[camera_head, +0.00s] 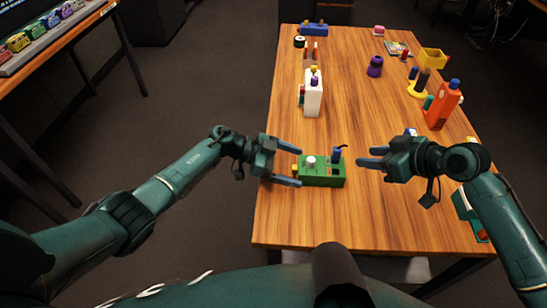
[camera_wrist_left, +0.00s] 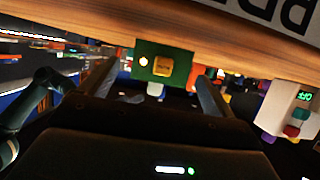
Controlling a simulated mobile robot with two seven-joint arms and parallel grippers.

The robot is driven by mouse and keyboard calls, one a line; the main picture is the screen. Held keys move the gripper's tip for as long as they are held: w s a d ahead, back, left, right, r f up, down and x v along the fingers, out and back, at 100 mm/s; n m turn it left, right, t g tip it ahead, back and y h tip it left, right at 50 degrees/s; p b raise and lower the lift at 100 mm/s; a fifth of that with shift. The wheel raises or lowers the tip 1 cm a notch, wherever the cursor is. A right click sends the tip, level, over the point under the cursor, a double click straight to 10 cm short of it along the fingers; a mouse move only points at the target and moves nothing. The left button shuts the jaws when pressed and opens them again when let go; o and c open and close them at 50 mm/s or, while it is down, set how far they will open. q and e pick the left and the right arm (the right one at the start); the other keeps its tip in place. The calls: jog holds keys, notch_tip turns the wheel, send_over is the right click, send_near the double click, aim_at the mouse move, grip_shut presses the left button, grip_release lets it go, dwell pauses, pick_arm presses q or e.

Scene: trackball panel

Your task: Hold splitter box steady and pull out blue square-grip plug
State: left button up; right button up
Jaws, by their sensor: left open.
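The green splitter box (camera_head: 322,178) sits near the front of the wooden table, with a white knob (camera_head: 310,162) and the blue plug (camera_head: 336,155) on top. My left gripper (camera_head: 300,167) is open at the box's left end, its two fingers on either side of that end; contact cannot be told. In the left wrist view the green box (camera_wrist_left: 146,73) shows beyond and between the spread fingers (camera_wrist_left: 156,88). My right gripper (camera_head: 365,156) is to the right of the blue plug, apart from it, its fingers separated with nothing between them.
A white box (camera_head: 313,98) with plugs stands behind on the table (camera_head: 350,215). An orange bottle-like box (camera_head: 442,107), a yellow bin (camera_head: 433,58) and a purple object (camera_head: 375,66) stand further back right. A green item (camera_head: 467,208) lies near my right arm. The table's middle is mostly clear.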

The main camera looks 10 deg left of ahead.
pick_arm(q)
jog(key=shift+x, duration=1.1)
jog(key=shift+c, duration=0.4)
